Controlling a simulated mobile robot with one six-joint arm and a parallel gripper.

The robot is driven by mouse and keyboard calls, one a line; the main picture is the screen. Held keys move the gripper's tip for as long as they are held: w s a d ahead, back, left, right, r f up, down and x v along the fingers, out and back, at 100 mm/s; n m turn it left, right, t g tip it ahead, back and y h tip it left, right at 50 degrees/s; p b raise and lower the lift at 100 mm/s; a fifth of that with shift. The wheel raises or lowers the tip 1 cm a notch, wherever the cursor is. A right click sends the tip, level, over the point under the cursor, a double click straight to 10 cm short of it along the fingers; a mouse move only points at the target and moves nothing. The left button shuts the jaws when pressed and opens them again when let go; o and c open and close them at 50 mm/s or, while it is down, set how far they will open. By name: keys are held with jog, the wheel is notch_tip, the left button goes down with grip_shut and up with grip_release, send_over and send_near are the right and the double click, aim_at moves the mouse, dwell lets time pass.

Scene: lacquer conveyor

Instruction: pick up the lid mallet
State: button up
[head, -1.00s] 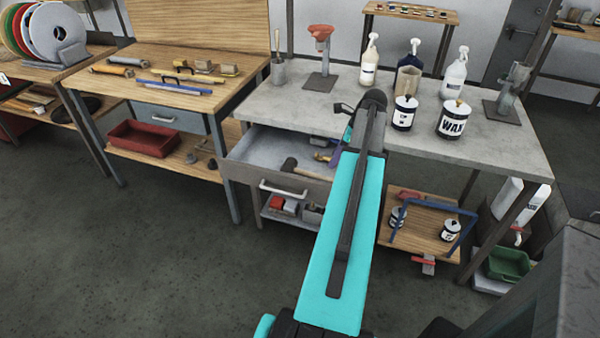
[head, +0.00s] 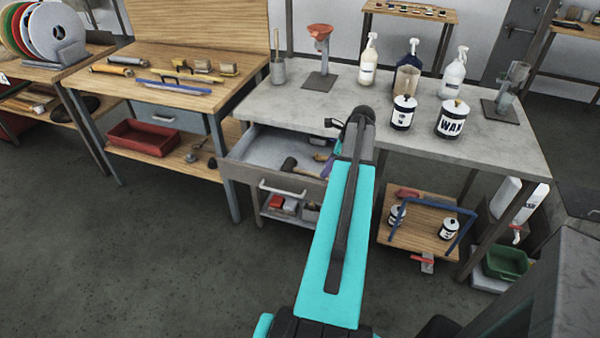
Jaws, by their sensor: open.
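A mallet (head: 290,165) with a dark head and a pale wooden handle lies in the open drawer (head: 240,149) of the grey workbench. Its handle points right, toward my arm. My gripper (head: 334,123) is seen only in part, as a dark piece at the far end of my teal arm, above the drawer's right side. It is open and apart from the mallet. My arm hides most of the gripper and the drawer's right end.
A yellow-and-dark tool (head: 321,157) and a purple item (head: 327,168) lie right of the mallet. The workbench top (head: 290,105) carries a wax tin (head: 451,120), a smaller tin (head: 403,113) and spray bottles. The drawer's left part is bare.

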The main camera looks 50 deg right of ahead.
aim_at(315, 176)
jog(key=shift+f, duration=0.1)
jog(key=shift+p+x, duration=0.85)
jog(key=shift+x, duration=1.65)
jog(key=shift+s, duration=0.1)
jog(key=shift+d, duration=0.1)
grip_shut()
